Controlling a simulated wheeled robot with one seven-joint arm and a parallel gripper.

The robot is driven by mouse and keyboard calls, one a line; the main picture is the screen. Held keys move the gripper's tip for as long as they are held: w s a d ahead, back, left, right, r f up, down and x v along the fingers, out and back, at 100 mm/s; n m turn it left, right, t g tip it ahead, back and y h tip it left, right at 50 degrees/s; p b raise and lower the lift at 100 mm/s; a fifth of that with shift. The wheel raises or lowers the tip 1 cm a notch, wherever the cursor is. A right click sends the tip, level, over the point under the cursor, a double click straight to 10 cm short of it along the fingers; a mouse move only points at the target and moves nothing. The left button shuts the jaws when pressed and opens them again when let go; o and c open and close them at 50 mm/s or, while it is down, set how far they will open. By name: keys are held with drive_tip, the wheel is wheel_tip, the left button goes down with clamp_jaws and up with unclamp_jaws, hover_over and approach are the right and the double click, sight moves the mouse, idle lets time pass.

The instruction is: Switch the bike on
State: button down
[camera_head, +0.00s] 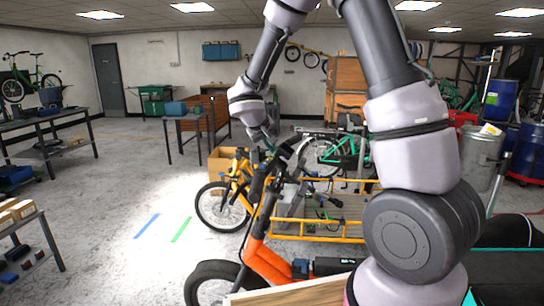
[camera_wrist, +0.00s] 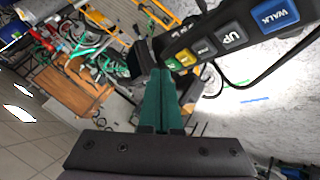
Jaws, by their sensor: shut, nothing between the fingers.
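The orange cargo bike (camera_head: 268,262) stands in front of me, its dark handlebar rising at the middle of the head view. In the wrist view a black control pad (camera_wrist: 219,38) carries a row of buttons: a blue WALK button (camera_wrist: 274,15), a grey UP button (camera_wrist: 231,36), another grey button (camera_wrist: 205,48), a yellow one (camera_wrist: 187,58) and a green one (camera_wrist: 171,64) at the near end. My gripper (camera_wrist: 161,74) has its teal fingers shut and empty, tips beside the green button. I cannot tell whether they touch it. My gripper (camera_head: 267,146) is over the handlebar in the head view.
A yellow bike (camera_head: 236,193) with a yellow-railed cargo bed (camera_head: 318,239) stands just behind. A wooden board (camera_head: 290,294) lies at the front, below my arm. Workbenches (camera_head: 45,122) line the left. A grey bin (camera_head: 481,150) and blue drums (camera_head: 527,155) stand right. Left-centre floor is clear.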

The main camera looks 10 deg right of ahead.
sight(272, 156)
drive_tip(key=shift+f, duration=0.45)
idle(0.4)
drive_tip(key=shift+r, duration=0.6)
drive_tip(key=shift+w+d+r, duration=0.1)
drive_tip(key=shift+w+r, duration=0.05)
drive_tip(key=shift+r, duration=2.85)
